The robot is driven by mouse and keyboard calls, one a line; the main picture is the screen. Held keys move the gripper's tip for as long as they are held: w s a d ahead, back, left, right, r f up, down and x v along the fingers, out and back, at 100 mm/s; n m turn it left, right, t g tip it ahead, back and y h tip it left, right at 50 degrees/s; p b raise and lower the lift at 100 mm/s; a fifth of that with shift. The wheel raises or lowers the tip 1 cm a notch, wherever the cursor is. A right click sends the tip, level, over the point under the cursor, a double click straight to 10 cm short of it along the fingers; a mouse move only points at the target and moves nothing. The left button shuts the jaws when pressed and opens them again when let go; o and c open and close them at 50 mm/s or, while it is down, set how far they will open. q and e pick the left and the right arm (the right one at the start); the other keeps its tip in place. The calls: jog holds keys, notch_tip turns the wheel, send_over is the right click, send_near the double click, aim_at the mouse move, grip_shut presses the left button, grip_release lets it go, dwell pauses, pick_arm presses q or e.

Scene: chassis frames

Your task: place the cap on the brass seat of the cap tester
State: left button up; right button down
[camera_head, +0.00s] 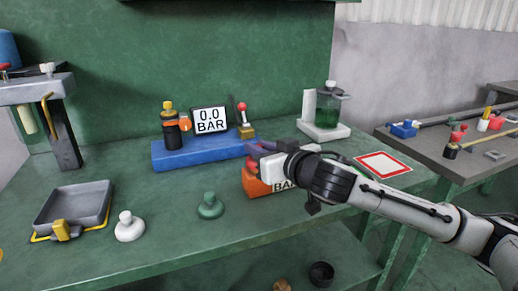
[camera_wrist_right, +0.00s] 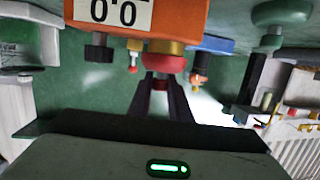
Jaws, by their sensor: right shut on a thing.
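The orange cap tester (camera_head: 258,187) stands near the table's front edge, mostly behind my right arm. Its orange body and 0.0 display also show in the wrist view (camera_wrist_right: 185,18). Its brass seat (camera_wrist_right: 165,47) shows there as a gold ring. My right gripper (camera_head: 258,148) is over the tester, its fingers shut on a red cap (camera_wrist_right: 165,63). The cap lies right against the brass ring in the picture; I cannot tell whether it is touching or just apart. In the head view the cap and seat are largely hidden. My left gripper is not in view.
A blue tester (camera_head: 200,152) with a 0.0 BAR display stands behind. A green knobbed piece (camera_head: 210,206), a white one (camera_head: 129,227) and a grey tray (camera_head: 72,206) are to the left. A red-bordered card (camera_head: 384,164) lies right, beyond my arm.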

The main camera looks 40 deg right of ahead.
jog(key=shift+f+b, duration=0.35)
jog(key=shift+f, duration=0.2)
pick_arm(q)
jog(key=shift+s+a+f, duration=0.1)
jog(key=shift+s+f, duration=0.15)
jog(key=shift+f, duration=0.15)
pick_arm(e)
jog(key=c, duration=1.6)
grip_release()
jog(key=shift+c, duration=0.2)
